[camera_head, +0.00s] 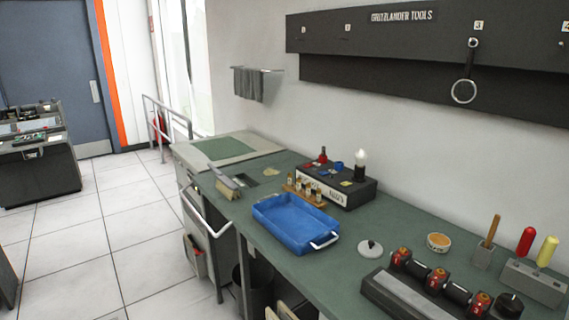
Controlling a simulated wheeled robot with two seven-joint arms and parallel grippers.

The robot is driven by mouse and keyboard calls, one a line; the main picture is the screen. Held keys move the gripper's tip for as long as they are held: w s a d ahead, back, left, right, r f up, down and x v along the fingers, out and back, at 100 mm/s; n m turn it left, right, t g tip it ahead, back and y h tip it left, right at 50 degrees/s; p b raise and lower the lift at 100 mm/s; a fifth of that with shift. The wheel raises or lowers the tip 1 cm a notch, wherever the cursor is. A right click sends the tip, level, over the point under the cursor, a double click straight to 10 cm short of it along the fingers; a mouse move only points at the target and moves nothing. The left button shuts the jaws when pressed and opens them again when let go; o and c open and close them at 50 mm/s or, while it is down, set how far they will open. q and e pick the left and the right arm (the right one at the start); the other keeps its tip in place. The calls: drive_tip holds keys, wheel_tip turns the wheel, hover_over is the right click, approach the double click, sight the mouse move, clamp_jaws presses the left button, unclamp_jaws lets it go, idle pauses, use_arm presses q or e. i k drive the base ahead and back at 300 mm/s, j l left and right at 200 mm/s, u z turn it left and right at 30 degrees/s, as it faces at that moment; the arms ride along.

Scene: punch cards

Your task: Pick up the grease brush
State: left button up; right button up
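No thing is clearly recognisable as the grease brush. A wooden handle (493,230) stands tilted in a small grey holder (481,256) on the right part of the green bench; its lower end is hidden inside the holder, so I cannot tell if it is the grease brush. A wide brush-like tool (226,182) lies at the bench's front left edge. A small round tin with orange-brown content (438,241) sits left of the holder. Neither of my grippers is in view.
A blue tray (266,217) lies mid-bench. A grey rack with red and yellow handles (535,284) stands right of the holder. A device with red-ended rollers (410,292) lies in front. A round lid (370,248) is nearby. A black tool board (420,70) hangs above.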

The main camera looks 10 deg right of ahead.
sight(496, 222)
drive_tip(key=z, duration=1.75)
drive_tip(key=l, duration=0.35)
drive_tip(key=i+l, duration=0.15)
drive_tip(key=l, duration=0.25)
drive_tip(key=l+u, duration=0.25)
drive_tip(key=u, duration=0.2)
drive_tip(key=l+u, duration=0.25)
drive_tip(key=u, duration=0.15)
drive_tip(key=l+u, duration=0.25)
drive_tip(key=u, duration=0.2)
